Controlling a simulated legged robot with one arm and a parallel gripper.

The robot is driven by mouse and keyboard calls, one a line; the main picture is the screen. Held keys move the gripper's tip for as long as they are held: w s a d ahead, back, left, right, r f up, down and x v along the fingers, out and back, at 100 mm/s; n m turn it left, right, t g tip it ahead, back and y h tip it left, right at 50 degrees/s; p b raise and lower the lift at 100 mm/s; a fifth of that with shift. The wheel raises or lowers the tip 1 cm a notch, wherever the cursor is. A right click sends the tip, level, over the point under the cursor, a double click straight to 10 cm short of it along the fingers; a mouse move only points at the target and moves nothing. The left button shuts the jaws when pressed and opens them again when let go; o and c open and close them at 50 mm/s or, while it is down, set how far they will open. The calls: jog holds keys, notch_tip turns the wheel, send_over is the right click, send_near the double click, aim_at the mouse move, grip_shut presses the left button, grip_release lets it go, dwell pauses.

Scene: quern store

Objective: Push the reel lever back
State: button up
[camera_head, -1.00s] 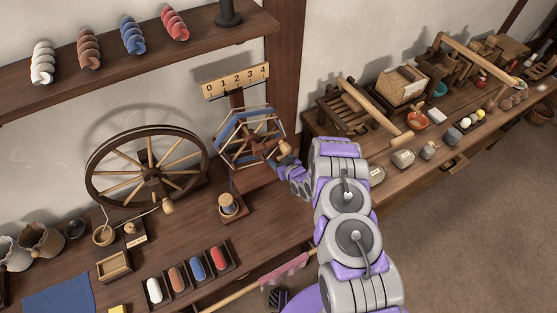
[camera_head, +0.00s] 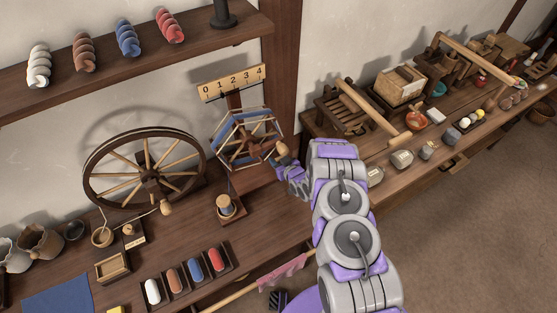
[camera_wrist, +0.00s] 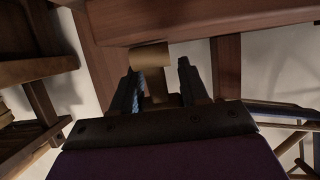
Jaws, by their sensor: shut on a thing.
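The yarn reel (camera_head: 238,150), with a spoked wooden frame and blue yarn strands, stands at the back of the left bench below a numbered plate (camera_head: 232,83) marked 0 to 4. My gripper (camera_head: 284,160) is at its right side. In the wrist view my gripper (camera_wrist: 160,90) is shut on a wooden lever with a light brown round end (camera_wrist: 150,57), which shows between and just beyond the two dark fingers. Its lower end is hidden by the gripper. Part of the reel frame (camera_wrist: 280,112) shows at the right there.
A large spinning wheel (camera_head: 150,172) stands left of the reel. A thread spool (camera_head: 226,207) and a tray of coloured bobbins (camera_head: 186,276) sit in front. A wooden post (camera_head: 283,60) rises behind my gripper. The right bench holds a small loom and bowls.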

jog(key=shift+a, duration=0.1)
jog(key=shift+w+g+p, duration=0.15)
jog(key=shift+g+p, duration=0.2)
jog(key=shift+g, duration=0.15)
jog(key=shift+f+g+h, duration=0.3)
jog(key=shift+g+h, duration=0.1)
jog(key=shift+h, duration=0.1)
jog(key=o, duration=1)
jog(key=shift+a, duration=0.1)
jog(key=shift+c, duration=0.2)
jog(key=p+v, duration=0.2)
jog(key=v, duration=1.5)
jog(key=shift+p, duration=0.3)
